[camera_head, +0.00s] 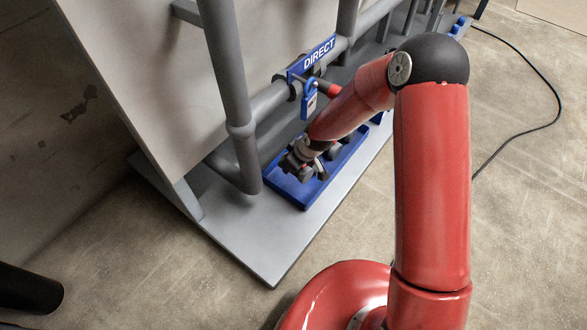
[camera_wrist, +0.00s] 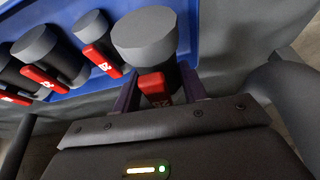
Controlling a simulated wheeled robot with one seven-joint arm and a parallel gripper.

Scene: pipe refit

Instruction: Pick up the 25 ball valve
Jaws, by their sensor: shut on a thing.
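The 25 ball valve (camera_wrist: 146,38), a dark grey fitting with a red handle, is between the two purple fingers of my gripper (camera_wrist: 158,84) in the wrist view. My gripper is shut on it. The red handle has a white number that looks like 25, but it is small. In the head view my gripper (camera_head: 303,166) is low over the near end of the blue tray (camera_head: 306,196). I cannot tell whether the valve still touches the tray floor.
Several other grey valves with red handles, one of them here (camera_wrist: 92,30), lie in the tray to the left. Grey pipes (camera_head: 237,125) and a blue DIRECT sign (camera_head: 319,56) stand close beside my arm. A black cable (camera_head: 545,85) lies on the floor.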

